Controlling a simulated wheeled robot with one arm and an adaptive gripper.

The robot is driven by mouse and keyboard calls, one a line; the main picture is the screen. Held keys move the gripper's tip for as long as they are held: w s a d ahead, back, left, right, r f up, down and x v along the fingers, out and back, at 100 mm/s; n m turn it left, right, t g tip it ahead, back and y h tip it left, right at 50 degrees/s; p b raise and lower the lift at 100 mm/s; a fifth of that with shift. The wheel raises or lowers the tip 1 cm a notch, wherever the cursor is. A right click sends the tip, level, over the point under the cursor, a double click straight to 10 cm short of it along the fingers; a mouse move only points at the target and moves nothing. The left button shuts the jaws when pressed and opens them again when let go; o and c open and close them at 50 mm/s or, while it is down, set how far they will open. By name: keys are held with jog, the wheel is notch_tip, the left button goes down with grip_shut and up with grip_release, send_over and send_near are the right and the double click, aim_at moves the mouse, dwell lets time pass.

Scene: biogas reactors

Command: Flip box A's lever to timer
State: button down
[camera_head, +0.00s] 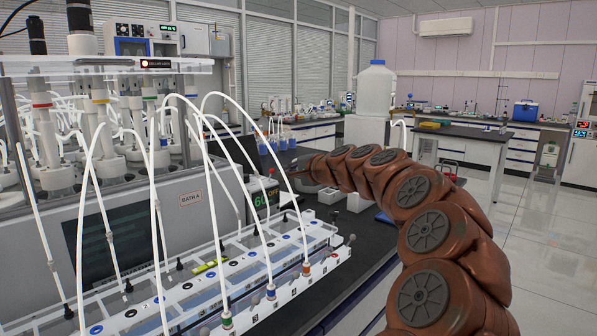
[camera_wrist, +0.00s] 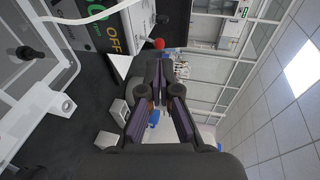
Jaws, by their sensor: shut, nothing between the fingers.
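The box with the green "60" and "OFF" lettering (camera_head: 265,199) stands on the dark bench beside the reactor unit; I cannot read whether it is marked A. In the wrist view the same box face (camera_wrist: 100,35) appears turned on its side at upper left. A lever with a red knob (camera_wrist: 158,43) sticks out by the box, just ahead of my fingertips. My gripper (camera_wrist: 162,76) is shut and empty, and appears apart from the knob. In the head view my gripper (camera_head: 292,177) is small, dark and beside the box. The lever's setting is unclear.
A clear rack with white tubes and coloured fittings (camera_head: 230,270) fills the front of the bench. Small white open boxes (camera_head: 330,195) lie behind my gripper. Open floor (camera_head: 530,210) lies at right.

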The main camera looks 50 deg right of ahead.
aim_at(273, 170)
jog(key=shift+x, duration=2.55)
jog(key=shift+r+p, duration=0.2)
jog(key=shift+p, duration=0.45)
jog(key=shift+g+p, duration=0.3)
